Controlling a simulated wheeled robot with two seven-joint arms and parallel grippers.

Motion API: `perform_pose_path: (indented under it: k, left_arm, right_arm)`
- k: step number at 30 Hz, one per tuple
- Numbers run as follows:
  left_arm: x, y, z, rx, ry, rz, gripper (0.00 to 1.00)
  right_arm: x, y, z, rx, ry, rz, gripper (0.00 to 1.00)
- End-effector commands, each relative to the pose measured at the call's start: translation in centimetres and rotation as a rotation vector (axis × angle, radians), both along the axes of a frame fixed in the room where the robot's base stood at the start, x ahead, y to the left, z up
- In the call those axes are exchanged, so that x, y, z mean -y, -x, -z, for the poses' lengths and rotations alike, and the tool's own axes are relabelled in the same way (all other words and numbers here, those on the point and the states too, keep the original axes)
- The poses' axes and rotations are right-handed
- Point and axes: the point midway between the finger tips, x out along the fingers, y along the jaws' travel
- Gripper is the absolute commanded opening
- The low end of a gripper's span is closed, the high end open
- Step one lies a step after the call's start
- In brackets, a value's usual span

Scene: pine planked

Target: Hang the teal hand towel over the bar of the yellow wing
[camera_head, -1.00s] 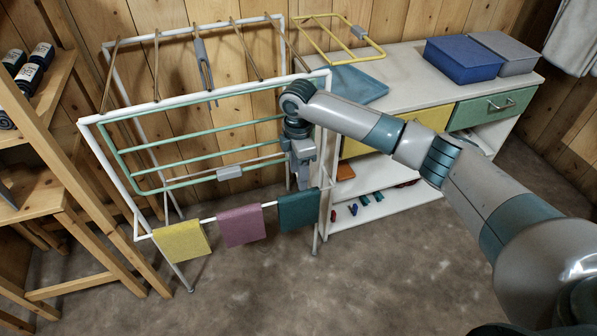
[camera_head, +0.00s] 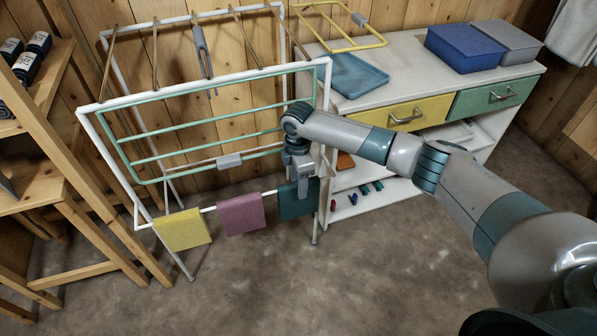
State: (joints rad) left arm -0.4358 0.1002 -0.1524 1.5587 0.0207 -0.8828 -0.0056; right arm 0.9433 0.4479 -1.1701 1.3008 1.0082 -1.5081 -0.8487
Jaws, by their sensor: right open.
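The teal hand towel (camera_head: 290,205) hangs over the low front bar of the white drying rack, at the right end of a row of three towels. My right gripper (camera_head: 303,193) is open and comes down from above at this towel, its fingers overlapping it in the picture. I cannot tell whether they touch the cloth. The yellow wing (camera_head: 357,44), a yellow wire frame with a grey clip, sticks out at the back right of the rack, above the counter. My left gripper is not in view.
A yellow towel (camera_head: 182,230) and a mauve towel (camera_head: 241,214) hang on the same bar. A green wing (camera_head: 160,155) with a grey clip hangs at the rack's front. A blue tray (camera_head: 357,75) lies on the counter (camera_head: 405,63). A wooden shelf (camera_head: 75,200) stands left.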

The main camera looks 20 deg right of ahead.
Motion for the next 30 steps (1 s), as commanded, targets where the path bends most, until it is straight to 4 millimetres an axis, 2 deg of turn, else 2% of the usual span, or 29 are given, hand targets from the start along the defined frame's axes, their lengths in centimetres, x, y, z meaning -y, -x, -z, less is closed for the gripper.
perform_pose_path:
  k: [3,9,15,21,29,30]
  left_arm:
    - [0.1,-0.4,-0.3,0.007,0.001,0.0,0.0]
    - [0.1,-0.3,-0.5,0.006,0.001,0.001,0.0]
    - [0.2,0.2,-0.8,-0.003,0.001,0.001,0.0]
    - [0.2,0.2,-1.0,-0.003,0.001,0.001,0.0]
    - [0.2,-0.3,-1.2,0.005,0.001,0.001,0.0]
    - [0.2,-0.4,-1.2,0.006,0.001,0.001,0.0]
  right_arm:
    - [0.0,0.1,2.2,-0.004,0.001,0.001,0.45]
    - [0.0,0.1,5.3,-0.003,0.001,0.001,0.45]
    - [0.0,0.1,7.5,-0.002,0.0,0.001,0.45]
    - [0.0,0.0,8.3,-0.001,0.0,0.0,0.45]
    - [0.0,0.0,8.3,-0.001,0.0,0.0,0.45]
    - [0.0,0.0,8.3,-0.001,0.0,0.0,0.41]
